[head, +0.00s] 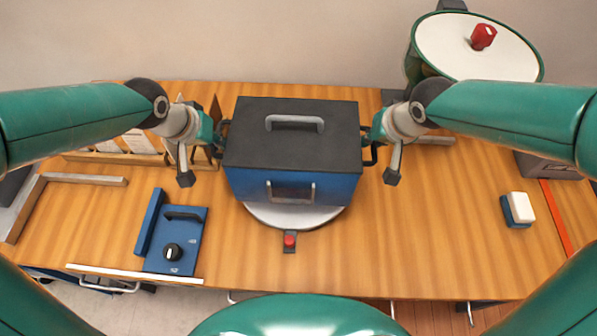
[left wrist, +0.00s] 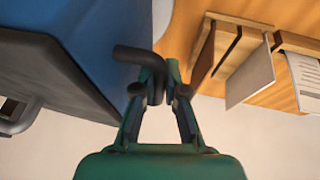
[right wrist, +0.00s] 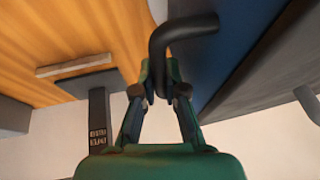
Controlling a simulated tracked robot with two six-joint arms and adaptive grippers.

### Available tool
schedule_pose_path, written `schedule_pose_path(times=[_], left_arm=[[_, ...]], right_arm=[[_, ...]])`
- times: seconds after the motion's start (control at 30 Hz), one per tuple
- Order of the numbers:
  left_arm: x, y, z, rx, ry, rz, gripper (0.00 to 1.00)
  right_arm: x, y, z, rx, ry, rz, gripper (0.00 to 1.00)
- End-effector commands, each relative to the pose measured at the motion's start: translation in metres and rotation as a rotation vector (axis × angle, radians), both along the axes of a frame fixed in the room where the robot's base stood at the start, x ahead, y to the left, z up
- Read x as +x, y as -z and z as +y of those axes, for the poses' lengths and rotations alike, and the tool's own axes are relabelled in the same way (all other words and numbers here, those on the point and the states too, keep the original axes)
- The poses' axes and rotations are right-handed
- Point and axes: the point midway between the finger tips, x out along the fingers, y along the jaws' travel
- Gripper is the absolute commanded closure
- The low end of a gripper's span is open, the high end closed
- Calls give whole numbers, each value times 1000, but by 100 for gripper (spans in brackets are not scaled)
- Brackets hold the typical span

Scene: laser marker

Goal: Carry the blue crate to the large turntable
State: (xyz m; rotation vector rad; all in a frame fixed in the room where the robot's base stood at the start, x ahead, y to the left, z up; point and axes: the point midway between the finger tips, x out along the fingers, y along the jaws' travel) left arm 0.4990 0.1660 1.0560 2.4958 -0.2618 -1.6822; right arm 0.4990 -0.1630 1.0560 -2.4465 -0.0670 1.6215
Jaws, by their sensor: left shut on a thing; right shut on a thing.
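The blue crate (head: 252,185), with a dark lid (head: 250,140) and grey handles, is level at the middle of the bench. My left gripper (head: 219,135) is shut on its left side handle, a dark bar (left wrist: 135,54) in the left wrist view. My right gripper (head: 374,138) is shut on its right side handle (right wrist: 180,30). A pale round turntable disc (head: 300,218) shows under the crate's front, partly hidden; I cannot tell whether the crate touches it. A larger white round top with a green rim (head: 440,40) stands at the back right.
A red piece (head: 483,36) sits on the white round top. A red button (head: 290,240) is in front of the disc. A blue box with a knob (head: 180,245) is at front left, a blue-and-white block (head: 517,209) at right. The bench (head: 430,235) right of the crate is mostly clear.

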Motion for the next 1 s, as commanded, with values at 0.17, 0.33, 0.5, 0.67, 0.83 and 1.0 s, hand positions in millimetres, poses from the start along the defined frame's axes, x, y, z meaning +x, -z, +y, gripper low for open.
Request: schedule_pose_path(times=[0.17, 0.33, 0.5, 0.67, 0.83, 1.0], left_arm=[[1, 0, 4, 2, -5, -3, 100], [1, 6, 4, 2, -5, -3, 100], [1, 14, 4, 2, -5, -3, 100], [1, 24, 4, 2, -5, -3, 100], [1, 34, 4, 3, -5, -3, 100], [1, 45, 4, 2, -5, -3, 100]], right_arm=[[1, 1, -2, -3, 4, -1, 100], [1, 6, -2, -3, 3, -1, 100], [1, 14, -2, -3, 3, -1, 100], [1, 24, -2, -3, 3, -1, 100], [1, 35, -2, -3, 3, -1, 100], [1, 45, -2, -3, 3, -1, 100]])
